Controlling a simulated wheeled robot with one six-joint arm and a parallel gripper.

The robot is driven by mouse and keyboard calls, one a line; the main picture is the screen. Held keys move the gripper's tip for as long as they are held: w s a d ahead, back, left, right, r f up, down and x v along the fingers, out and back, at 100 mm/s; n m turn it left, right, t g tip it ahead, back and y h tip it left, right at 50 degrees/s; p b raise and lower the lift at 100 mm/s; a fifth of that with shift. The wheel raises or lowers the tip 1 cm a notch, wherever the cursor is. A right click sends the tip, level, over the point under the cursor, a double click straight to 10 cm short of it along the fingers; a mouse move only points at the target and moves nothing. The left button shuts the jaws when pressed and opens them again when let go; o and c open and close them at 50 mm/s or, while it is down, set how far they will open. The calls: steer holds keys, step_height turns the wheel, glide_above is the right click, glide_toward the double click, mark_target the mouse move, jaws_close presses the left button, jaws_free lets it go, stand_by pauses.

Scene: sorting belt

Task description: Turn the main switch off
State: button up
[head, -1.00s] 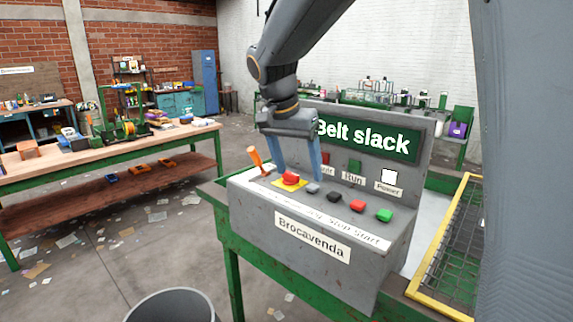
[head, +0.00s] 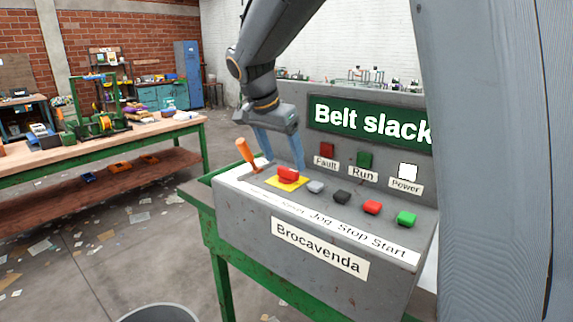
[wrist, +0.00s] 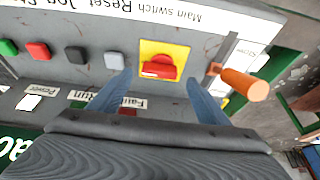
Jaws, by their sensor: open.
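The main switch (head: 288,174) is a red knob on a yellow plate, on the sloping top of the grey control box (head: 320,250). It also shows in the wrist view (wrist: 158,68), where the label strip reads "Main switch". My gripper (head: 284,164) is open and empty. Its two blue fingers hang just behind the knob in the head view. In the wrist view the fingers (wrist: 160,78) lie on either side of the knob's line. I cannot tell whether they touch the box. The Power lamp (head: 407,171) shows bright white.
An orange-handled lever (head: 248,153) stands left of the switch, close to one finger. Grey, black, red and green (head: 406,218) buttons sit to its right. A "Belt slack" display (head: 370,119) rises behind. A bin (head: 158,312) stands on the floor in front.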

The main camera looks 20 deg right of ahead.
mark_target(287, 169)
steer(key=shift+p+x, duration=0.3)
steer(key=shift+x, duration=1.6)
steer(key=c, duration=1.1)
steer(key=shift+o, duration=0.2)
